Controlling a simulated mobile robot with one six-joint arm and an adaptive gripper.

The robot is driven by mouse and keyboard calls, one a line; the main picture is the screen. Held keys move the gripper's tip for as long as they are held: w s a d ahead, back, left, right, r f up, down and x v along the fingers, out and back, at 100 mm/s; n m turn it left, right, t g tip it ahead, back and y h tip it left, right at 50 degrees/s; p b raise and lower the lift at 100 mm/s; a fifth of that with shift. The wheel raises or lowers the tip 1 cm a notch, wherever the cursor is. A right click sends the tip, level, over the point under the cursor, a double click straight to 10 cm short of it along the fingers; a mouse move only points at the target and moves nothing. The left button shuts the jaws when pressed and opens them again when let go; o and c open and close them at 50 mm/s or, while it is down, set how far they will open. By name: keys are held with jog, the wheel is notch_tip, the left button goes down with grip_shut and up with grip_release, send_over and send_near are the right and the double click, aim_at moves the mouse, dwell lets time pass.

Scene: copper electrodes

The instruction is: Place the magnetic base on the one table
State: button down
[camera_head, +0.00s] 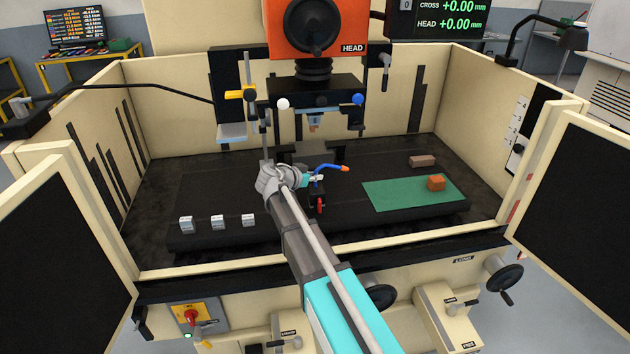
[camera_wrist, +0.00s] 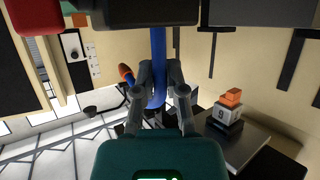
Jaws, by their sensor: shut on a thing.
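The magnetic base (camera_head: 318,194) is a small dark block with a red knob and a blue hose (camera_head: 330,167) ending in an orange nozzle. In the wrist view, which looks upside down, its dark body (camera_wrist: 150,12) fills the top, with the red knob (camera_wrist: 35,14) at top left. My gripper (camera_head: 316,179) is at the middle of the machine tank. In the wrist view its fingers (camera_wrist: 158,88) are shut on the blue hose. The base is over the dark table (camera_head: 290,237); I cannot tell whether it touches.
Several small pale blocks (camera_head: 218,222) stand at the table's front left. A green mat (camera_head: 400,196) with an orange cube (camera_head: 436,183) lies right. A brown block (camera_head: 422,161) sits behind it. The machine head (camera_head: 318,25) hangs above with an electrode (camera_wrist: 231,98). Cream walls surround the table.

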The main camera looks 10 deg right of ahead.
dwell(0.4)
jog(key=c, duration=0.7)
grip_release()
jog(key=shift+r, duration=0.1)
jog(key=shift+s+a+r, duration=0.1)
jog(key=shift+s+a, duration=0.15)
jog(key=p+v, duration=0.4)
jog(key=v, duration=0.7)
jog(key=shift+a+p, duration=0.2)
jog(key=shift+p, duration=0.1)
